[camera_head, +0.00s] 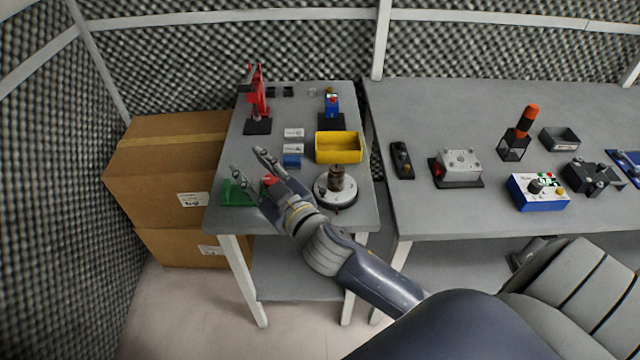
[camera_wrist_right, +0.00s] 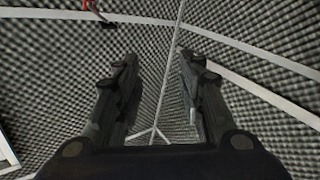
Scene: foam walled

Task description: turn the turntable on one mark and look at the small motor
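The turntable (camera_head: 335,201) is a round white disc near the front right corner of the left table. The small motor (camera_head: 336,178), a brownish upright cylinder, stands on it. My right gripper (camera_head: 250,168) is to the left of the turntable, above the table's front left part, with its fingers spread and nothing between them. In the right wrist view the same gripper (camera_wrist_right: 155,85) shows two parted dark fingers facing the foam wall. The turntable's marks are too small to read. My left gripper shows in neither view.
A green block (camera_head: 236,193) lies under the right gripper. A yellow bin (camera_head: 338,147) stands just behind the turntable. A red press (camera_head: 257,105) is at the back left. Cardboard boxes (camera_head: 160,170) stand left of the table. The right table (camera_head: 440,215) holds several devices.

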